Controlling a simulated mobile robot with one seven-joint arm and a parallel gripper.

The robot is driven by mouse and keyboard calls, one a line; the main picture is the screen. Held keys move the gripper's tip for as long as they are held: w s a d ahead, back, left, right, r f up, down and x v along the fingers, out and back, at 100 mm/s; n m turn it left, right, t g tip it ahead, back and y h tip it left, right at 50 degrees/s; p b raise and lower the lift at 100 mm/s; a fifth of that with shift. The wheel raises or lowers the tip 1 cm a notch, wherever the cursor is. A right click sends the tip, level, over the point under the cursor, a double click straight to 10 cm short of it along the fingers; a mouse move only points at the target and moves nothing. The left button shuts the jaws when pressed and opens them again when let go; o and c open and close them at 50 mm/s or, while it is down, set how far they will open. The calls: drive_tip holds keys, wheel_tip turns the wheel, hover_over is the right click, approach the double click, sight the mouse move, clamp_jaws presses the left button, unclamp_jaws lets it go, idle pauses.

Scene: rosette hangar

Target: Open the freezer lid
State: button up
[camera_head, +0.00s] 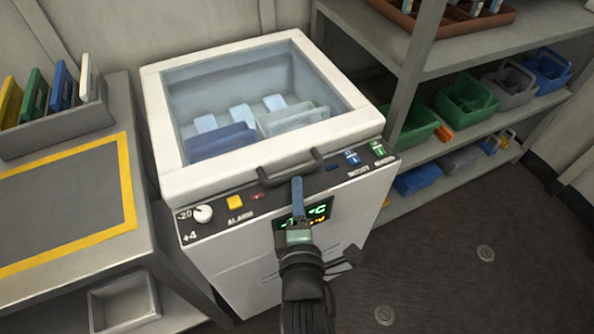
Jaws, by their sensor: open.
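The white chest freezer (222,264) stands in the middle of the head view. Its lid (164,125) is a white frame around a clear pane and lies down on the body. A dark bar handle (316,157) sits on the lid's front edge. My gripper (298,187) is in front of the control panel, its blue finger pointing up just below the handle. It looks open and empty; only one finger shows clearly. I cannot tell whether it touches the handle. My arm hides part of the green display (318,211).
Blue and white packs (221,141) show through the pane. A dial (203,214) and a yellow button (235,202) are on the panel. A bench (130,150) stands close at the left, shelves with bins (466,99) at the right. Floor is clear at front right.

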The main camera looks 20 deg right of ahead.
sight(297, 171)
drive_tip(key=b+x, duration=0.1)
drive_tip(key=x, duration=0.6)
clamp_jaws()
idle(1.4)
